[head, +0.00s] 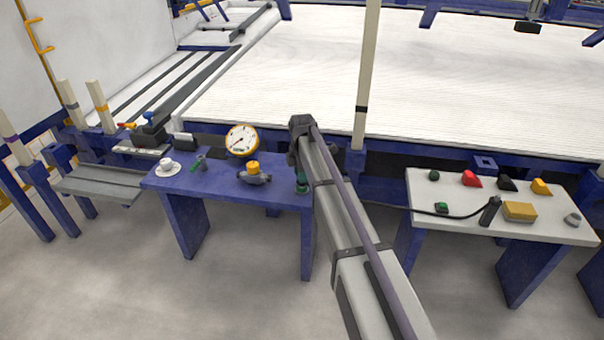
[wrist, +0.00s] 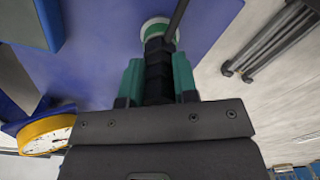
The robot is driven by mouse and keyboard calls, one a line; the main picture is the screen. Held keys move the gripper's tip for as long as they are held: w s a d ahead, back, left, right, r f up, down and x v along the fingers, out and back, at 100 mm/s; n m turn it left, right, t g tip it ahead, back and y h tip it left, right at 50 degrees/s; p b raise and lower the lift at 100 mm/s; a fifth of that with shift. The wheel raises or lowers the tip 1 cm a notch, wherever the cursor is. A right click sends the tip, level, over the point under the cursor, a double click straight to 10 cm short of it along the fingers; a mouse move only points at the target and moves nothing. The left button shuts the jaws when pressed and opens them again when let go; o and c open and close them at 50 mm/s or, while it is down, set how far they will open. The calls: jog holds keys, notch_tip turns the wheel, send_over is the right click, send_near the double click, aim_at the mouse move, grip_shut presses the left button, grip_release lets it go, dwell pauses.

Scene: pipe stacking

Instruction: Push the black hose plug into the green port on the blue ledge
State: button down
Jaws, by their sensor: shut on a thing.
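My gripper (wrist: 158,80) has its two teal fingers shut on the black hose plug (wrist: 157,75), one on each side of its ridged body. The plug's far end overlaps the green port (wrist: 147,24), a green ring with a pale rim, on the blue ledge (wrist: 100,70). I cannot tell whether the plug is inside the port or just in front of it. In the head view, my arm hides most of the gripper and plug at the right end of the blue ledge (head: 222,190).

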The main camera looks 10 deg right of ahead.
jog(key=shift+f, duration=0.2)
jog(key=shift+r, duration=0.1)
jog(key=c, duration=0.8)
grip_release()
notch_tip(320, 180, up, 11)
jog(key=p, duration=1.1)
